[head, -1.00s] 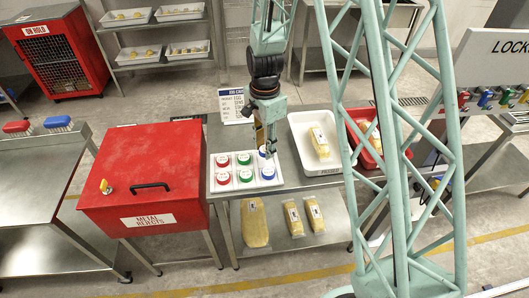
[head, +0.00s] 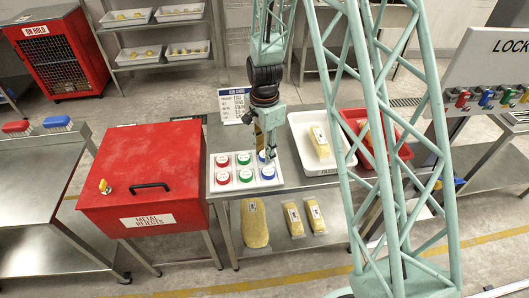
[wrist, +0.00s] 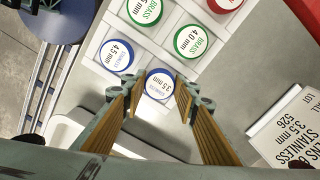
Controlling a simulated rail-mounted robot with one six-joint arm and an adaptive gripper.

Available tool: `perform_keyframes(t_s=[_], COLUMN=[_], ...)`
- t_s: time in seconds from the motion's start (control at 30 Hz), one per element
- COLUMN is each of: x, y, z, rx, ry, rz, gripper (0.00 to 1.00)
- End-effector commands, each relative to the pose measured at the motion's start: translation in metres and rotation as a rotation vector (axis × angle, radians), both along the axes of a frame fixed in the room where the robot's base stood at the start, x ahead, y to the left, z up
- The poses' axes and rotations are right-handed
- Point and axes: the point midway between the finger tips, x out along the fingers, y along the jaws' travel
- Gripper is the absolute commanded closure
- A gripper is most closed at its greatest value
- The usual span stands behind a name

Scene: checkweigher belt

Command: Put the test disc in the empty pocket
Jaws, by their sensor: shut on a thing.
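The test disc, blue-rimmed with a white face marked 3.5 mm (wrist: 159,84), sits between the fingertips of my gripper (wrist: 158,88), which is shut on it. In the head view my gripper (head: 266,152) points down at the back right corner of the white disc tray (head: 275,182). The disc shows there as a blue edge (head: 262,156), partly hidden by the fingers. It is over or in that corner pocket; I cannot tell whether it touches the bottom. Beside it is a blue 4.5 mm disc (wrist: 117,54). Green (wrist: 190,41) and red discs (wrist: 225,3) fill other pockets.
A printed card (head: 233,104) stands behind the disc tray, close to my gripper. A white tray with a yellow pack (head: 320,141) is on the right. The red metal rejects box (head: 145,178) is on the left.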

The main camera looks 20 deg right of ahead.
Motion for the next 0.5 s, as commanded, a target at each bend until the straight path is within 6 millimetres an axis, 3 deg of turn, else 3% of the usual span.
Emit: perform_keyframes(t_s=[0.17,0.2,0.3,0.5], x=[-0.0001,-0.0001,-0.0001,-0.0001], y=[0.0001,0.0001,0.0,0.0], z=[-0.0038,-0.0031,-0.0029,-0.0028], rx=[0.0,0.0,0.0,0.0], ry=[0.0,0.0,0.0,0.0], rz=[0.0,0.0,0.0,0.0], gripper=[0.84,0.69,0.6,0.59])
